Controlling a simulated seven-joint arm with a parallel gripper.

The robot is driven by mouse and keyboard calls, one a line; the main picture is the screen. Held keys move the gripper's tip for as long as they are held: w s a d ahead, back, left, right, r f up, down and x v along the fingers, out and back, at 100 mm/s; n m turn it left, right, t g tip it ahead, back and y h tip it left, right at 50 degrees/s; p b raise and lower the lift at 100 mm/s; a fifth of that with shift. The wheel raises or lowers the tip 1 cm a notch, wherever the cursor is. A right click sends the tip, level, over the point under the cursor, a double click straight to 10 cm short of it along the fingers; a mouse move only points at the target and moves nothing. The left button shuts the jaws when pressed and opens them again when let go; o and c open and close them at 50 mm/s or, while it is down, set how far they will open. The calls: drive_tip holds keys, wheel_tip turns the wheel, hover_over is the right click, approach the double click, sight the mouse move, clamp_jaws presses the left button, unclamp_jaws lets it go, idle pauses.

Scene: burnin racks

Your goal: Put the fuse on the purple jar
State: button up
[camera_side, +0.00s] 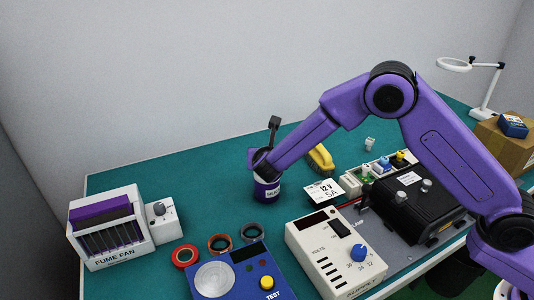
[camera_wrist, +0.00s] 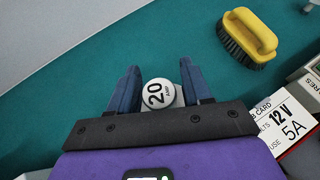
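My gripper (camera_wrist: 158,72) has its two blue fingers on either side of the fuse (camera_wrist: 158,94), a white round piece marked "20 AMP", and appears shut on it. In the side view my gripper (camera_side: 259,164) is right above the purple jar (camera_side: 267,190), which stands upright on the green bench with a white label. The fuse is hidden behind my gripper there. I cannot tell whether it touches the jar's top. The jar does not clearly show in the wrist view.
A yellow brush (camera_side: 320,159) lies behind and right of the jar, beside a white card (camera_side: 323,191). Tape rolls (camera_side: 219,243), a blue tester (camera_side: 238,273) and a beige supply box (camera_side: 336,252) are in front. A fume fan box (camera_side: 107,230) stands left. The bench left of the jar is clear.

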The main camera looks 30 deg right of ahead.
drive_tip(key=shift+r, duration=0.1)
drive_tip(key=shift+s+a+r, duration=0.1)
drive_tip(key=shift+r, duration=0.05)
drive_tip(key=v, duration=1.1)
drive_tip(key=shift+s, duration=0.35)
drive_tip(key=shift+r, duration=0.1)
drive_tip(key=s+d+m+g+y, duration=0.2)
drive_tip(key=s+d+m, duration=0.4)
drive_tip(key=s, duration=0.5)
drive_tip(key=s+d+m+g+y, duration=0.1)
drive_tip(key=s+d+m+g, duration=0.4)
drive_tip(key=s+d, duration=0.4)
drive_tip(key=s+d+r+m+g+y, duration=0.1)
drive_tip(key=s+d+m, duration=0.6)
drive_tip(key=s, duration=0.8)
drive_tip(key=g+y, duration=0.1)
drive_tip(key=g, duration=0.1)
drive_tip(key=shift+d+g+y, duration=0.15)
drive_tip(key=shift+g+y, duration=0.15)
drive_tip(key=shift+g, duration=0.1)
